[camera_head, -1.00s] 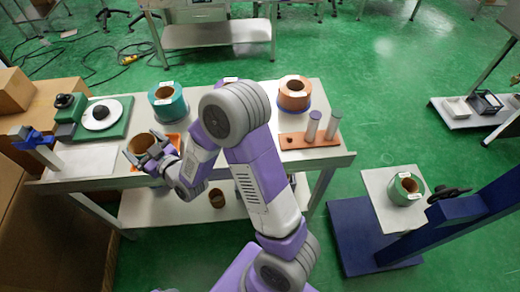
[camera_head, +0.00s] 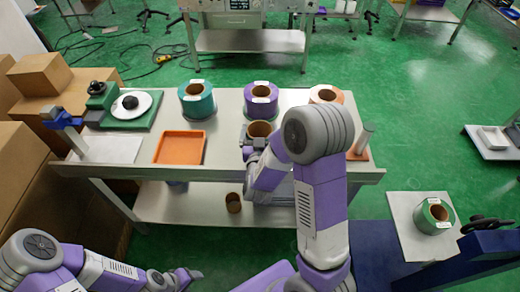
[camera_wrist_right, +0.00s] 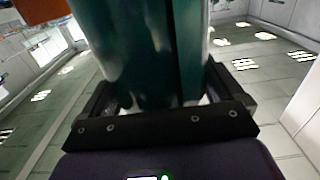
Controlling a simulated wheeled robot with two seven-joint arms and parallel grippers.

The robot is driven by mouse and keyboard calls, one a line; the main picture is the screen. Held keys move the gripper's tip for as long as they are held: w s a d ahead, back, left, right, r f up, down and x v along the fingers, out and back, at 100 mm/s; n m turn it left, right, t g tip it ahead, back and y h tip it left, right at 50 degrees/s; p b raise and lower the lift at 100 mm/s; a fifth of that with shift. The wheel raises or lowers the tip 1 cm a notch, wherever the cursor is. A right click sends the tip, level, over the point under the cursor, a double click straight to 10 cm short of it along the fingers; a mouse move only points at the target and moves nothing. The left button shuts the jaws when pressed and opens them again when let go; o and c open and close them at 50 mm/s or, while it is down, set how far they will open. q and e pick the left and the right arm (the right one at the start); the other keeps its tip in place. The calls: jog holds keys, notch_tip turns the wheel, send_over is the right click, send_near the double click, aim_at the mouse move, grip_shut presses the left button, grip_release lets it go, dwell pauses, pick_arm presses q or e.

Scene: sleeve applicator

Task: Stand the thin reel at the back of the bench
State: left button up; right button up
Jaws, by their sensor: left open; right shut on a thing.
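My right gripper (camera_head: 254,140) is shut on a reel (camera_head: 260,129) with a brown core and little wound on it, at the middle of the bench (camera_head: 225,148). In the right wrist view the held reel (camera_wrist_right: 140,50) is a dark teal wall between the jaws. I cannot tell whether it touches the bench top. Along the back stand a teal reel (camera_head: 197,102), a purple reel (camera_head: 261,101) and an orange reel (camera_head: 326,95), partly hidden by my right arm. My left gripper (camera_head: 190,277) is open and empty, low in front of the bench.
The orange tray (camera_head: 180,148) is empty. A green device with a white disc (camera_head: 130,105) stands at the back left. A pegged board with a grey peg (camera_head: 364,138) is mostly hidden at right. Clear bench lies between tray and held reel. Another reel (camera_head: 434,216) sits at far right.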

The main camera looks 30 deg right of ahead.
aim_at(260, 134)
notch_tip(260, 134, down, 6)
jog(key=shift+b, duration=0.85)
jog(key=shift+r, duration=0.1)
jog(key=o, duration=0.7)
jog(key=shift+f, duration=0.2)
jog(key=shift+o, duration=0.5)
